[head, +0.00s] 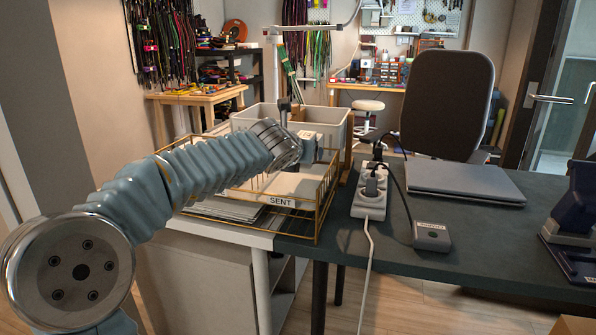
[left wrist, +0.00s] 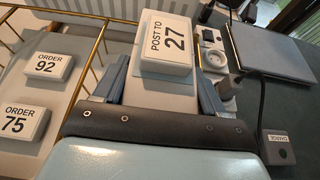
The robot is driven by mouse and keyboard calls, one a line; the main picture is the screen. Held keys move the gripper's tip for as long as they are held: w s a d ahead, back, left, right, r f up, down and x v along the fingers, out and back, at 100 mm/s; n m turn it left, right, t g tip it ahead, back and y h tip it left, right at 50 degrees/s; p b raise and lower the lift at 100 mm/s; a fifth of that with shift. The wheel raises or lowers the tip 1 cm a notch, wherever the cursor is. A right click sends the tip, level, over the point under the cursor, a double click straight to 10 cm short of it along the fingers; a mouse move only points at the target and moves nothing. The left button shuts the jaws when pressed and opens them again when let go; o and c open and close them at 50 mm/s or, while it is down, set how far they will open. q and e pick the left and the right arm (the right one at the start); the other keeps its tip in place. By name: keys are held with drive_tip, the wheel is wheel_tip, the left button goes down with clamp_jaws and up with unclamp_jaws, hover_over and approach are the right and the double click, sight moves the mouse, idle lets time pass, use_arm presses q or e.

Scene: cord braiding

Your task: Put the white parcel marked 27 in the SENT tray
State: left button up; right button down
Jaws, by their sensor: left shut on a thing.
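The white parcel marked 27 (left wrist: 167,43) is gripped between the two blue-grey fingers of my left gripper (left wrist: 162,92), its "POST TO 27" face turned to the wrist camera. In the head view my left gripper (head: 308,148) is over the back right part of the SENT tray (head: 281,202), a gold wire tray with a label on its front. How high the parcel is above the tray floor I cannot tell. My right gripper is not in view.
White blocks reading ORDER 92 (left wrist: 48,67) and ORDER 75 (left wrist: 23,121) lie left of the gripper. A grey bin (head: 340,118) stands behind the tray. A power strip (head: 370,195), a closed laptop (head: 465,182) and a corded grey box (head: 432,236) are to the right.

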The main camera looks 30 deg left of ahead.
sight(299, 181)
use_arm(q)
drive_tip(key=shift+w+a+f, duration=0.2)
drive_tip(key=shift+a+f, duration=0.1)
drive_tip(key=shift+f, duration=0.2)
drive_tip(key=shift+w+a+f+b, duration=0.15)
drive_tip(key=shift+f+b, duration=0.2)
drive_tip(key=shift+f, duration=0.4)
drive_tip(key=shift+w+a+f+b, duration=0.1)
drive_tip(key=shift+a+f+b, duration=0.1)
drive_tip(key=shift+f+b, duration=0.35)
drive_tip(key=shift+w+a+f+b, duration=0.1)
drive_tip(key=shift+a+f+b, duration=0.1)
drive_tip(key=shift+f, duration=0.7)
drive_tip(key=shift+f, duration=0.2)
drive_tip(key=o, duration=1.1)
drive_tip(key=shift+c, duration=0.2)
drive_tip(key=shift+r, duration=0.1)
